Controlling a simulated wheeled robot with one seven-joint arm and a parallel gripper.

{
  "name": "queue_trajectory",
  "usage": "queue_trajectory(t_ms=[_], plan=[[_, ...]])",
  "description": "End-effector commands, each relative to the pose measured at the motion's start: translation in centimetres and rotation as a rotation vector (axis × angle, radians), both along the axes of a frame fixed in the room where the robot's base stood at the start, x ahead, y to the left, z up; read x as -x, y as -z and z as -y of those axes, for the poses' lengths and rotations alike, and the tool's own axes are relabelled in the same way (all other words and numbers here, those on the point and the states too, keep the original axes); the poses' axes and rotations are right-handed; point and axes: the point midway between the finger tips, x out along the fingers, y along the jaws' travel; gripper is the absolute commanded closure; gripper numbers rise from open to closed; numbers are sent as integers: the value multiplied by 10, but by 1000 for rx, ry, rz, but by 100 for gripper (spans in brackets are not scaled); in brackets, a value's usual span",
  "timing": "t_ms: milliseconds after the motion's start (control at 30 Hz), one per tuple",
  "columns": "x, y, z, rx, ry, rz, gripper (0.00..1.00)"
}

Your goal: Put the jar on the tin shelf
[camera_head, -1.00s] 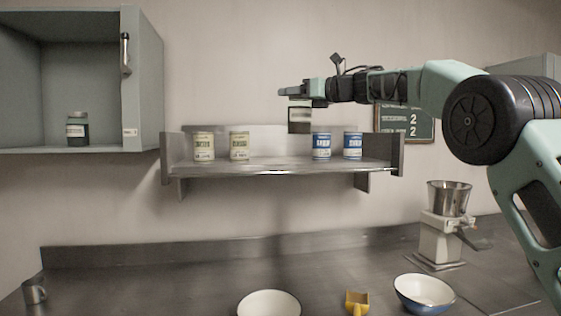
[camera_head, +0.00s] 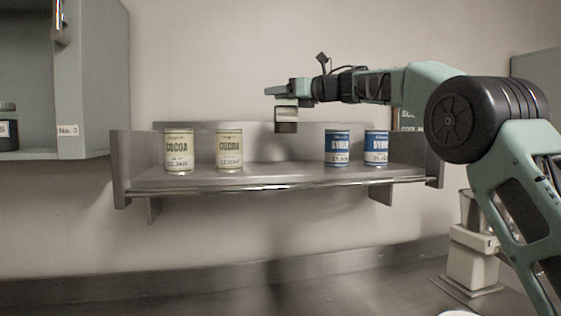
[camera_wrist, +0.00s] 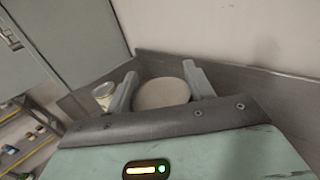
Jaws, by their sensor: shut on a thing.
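The jar (camera_head: 286,120), with a pale band and dark lower part, hangs upright from my gripper (camera_head: 285,103). In the wrist view its round pale lid (camera_wrist: 162,93) sits between the two fingers (camera_wrist: 162,86), which are shut on it. The grey metal tin shelf (camera_head: 280,178) is on the wall. In the head view the jar appears above the shelf board, over the gap between the cocoa tins and the syrup tins, apart from the board. How far it is in depth from the shelf is hard to tell.
Two cocoa tins (camera_head: 179,151) stand on the shelf's left, two blue syrup tins (camera_head: 337,147) on its right; bare board lies between. The shelf has upright end plates. A grey cabinet (camera_head: 95,85) at left holds another jar (camera_head: 7,127). A grinder (camera_head: 472,255) stands lower right.

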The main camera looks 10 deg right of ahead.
Motion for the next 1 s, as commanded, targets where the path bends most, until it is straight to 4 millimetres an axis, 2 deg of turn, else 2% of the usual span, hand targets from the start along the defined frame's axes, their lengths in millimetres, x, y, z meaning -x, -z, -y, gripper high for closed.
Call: queue_trajectory(t_ms=[200, 467, 700, 967, 1000], plan=[[1, 36, 1, -3, 0, -3, 100], [0, 61, 1, -2, 1, -1, 100], [1, 92, 1, -2, 1, -1, 100], [0, 97, 0, -1, 0, 1, 100], [0, 99, 0, 0, 1, -1, 42]])
